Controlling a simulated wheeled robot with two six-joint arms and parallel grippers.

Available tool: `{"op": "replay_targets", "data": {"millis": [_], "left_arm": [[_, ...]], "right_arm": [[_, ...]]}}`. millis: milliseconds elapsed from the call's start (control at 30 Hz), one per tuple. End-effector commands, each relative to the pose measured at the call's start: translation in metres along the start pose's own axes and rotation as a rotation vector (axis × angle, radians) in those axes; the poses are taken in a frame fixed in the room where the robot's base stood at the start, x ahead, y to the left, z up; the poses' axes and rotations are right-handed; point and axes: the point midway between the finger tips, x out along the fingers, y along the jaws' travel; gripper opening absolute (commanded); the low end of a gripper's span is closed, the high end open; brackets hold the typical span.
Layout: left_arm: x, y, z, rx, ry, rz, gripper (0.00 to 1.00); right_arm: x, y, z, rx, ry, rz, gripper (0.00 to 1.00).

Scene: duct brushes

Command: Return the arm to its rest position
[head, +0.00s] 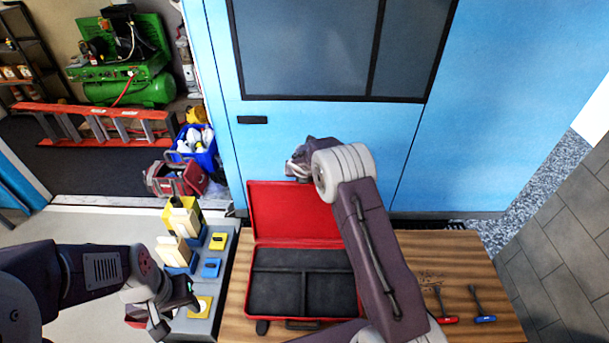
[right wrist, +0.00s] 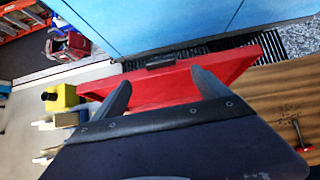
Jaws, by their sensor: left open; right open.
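My right arm (head: 372,245) reaches up across the right part of the red case. Its gripper (head: 298,168) is at the top edge of the raised lid, partly hidden by its own wrist. In the right wrist view this gripper (right wrist: 165,88) is open, with its two fingers apart and nothing between them; the red lid (right wrist: 160,85) shows beyond. My left gripper (head: 176,314) is open and appears empty, over the front of the grey board beside a yellow block (head: 201,307).
The open red case (head: 250,215) with dark compartments stands on the wooden table (head: 460,260). Two tools, red-handled (head: 445,319) and blue-handled (head: 484,318), lie at right. The grey board (head: 222,262) holds yellow and blue blocks. A blue wall stands behind.

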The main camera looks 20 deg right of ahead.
Motion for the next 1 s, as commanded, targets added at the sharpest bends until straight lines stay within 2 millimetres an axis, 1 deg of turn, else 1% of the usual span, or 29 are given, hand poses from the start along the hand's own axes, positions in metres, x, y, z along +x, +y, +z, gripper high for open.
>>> {"op": "replay_targets", "data": {"millis": [267, 333, 367, 433, 467, 500, 567, 600, 667, 700, 767, 800, 867, 900, 967, 1000], "left_arm": [[0.0, 0.0, 0.0, 0.0, 0.0, 0.0, 0.45], [0.006, 0.0, 0.001, 0.0, 0.0, 0.0, 0.45], [0.011, 0.0, 0.001, 0.0, 0.0, 0.0, 0.45], [0.022, 0.0, 0.002, 0.0, 0.0, 0.0, 0.45], [0.03, -0.001, 0.003, 0.0, 0.0, 0.0, 0.45], [0.039, -0.001, 0.004, 0.0, 0.0, 0.0, 0.45], [0.053, -0.001, 0.005, 0.0, 0.0, 0.0, 0.45], [0.061, -0.001, 0.006, 0.0, 0.0, 0.0, 0.45], [0.073, -0.001, 0.008, 0.0, 0.0, 0.0, 0.45], [0.081, -0.002, 0.008, 0.0, 0.0, 0.0, 0.45], [0.088, -0.002, 0.009, 0.0, 0.0, 0.0, 0.45], [0.092, -0.002, 0.01, 0.0, 0.0, 0.0, 0.45], [0.096, -0.002, 0.01, 0.0, 0.0, 0.0, 0.45], [0.097, -0.002, 0.01, 0.0, 0.0, 0.0, 0.45], [0.095, -0.002, 0.01, 0.0, 0.0, 0.0, 0.45], [0.093, -0.002, 0.01, 0.0, 0.0, 0.0, 0.45]], "right_arm": [[0.0, 0.0, 0.0, 0.0, 0.0, 0.0, 0.85], [0.004, 0.0, -0.002, 0.001, -0.005, 0.001, 0.85], [0.001, 0.001, 0.005, 0.005, -0.021, 0.006, 0.85], [-0.014, 0.004, 0.028, 0.018, -0.077, 0.021, 0.85], [-0.024, 0.003, 0.035, 0.025, -0.098, 0.027, 0.85], [-0.039, 0.0, 0.036, 0.044, -0.111, 0.034, 0.85], [-0.061, -0.007, 0.024, 0.107, -0.099, 0.041, 0.85], [-0.074, -0.013, 0.008, 0.203, -0.073, 0.043, 0.85], [-0.095, -0.025, -0.026, 0.426, -0.017, 0.04, 0.85], [-0.107, -0.033, -0.056, 0.615, 0.032, 0.026, 0.85], [-0.124, -0.044, -0.102, 0.915, 0.108, -0.014, 0.85], [-0.134, -0.051, -0.134, 1.123, 0.158, -0.056, 0.85], [-0.148, -0.061, -0.183, 1.444, 0.226, -0.146, 0.85], [-0.158, -0.066, -0.214, 1.655, 0.262, -0.223, 0.85], [-0.171, -0.073, -0.255, 1.946, 0.297, -0.36, 0.85], [-0.178, -0.076, -0.279, 2.117, 0.304, -0.46, 0.85]]}}
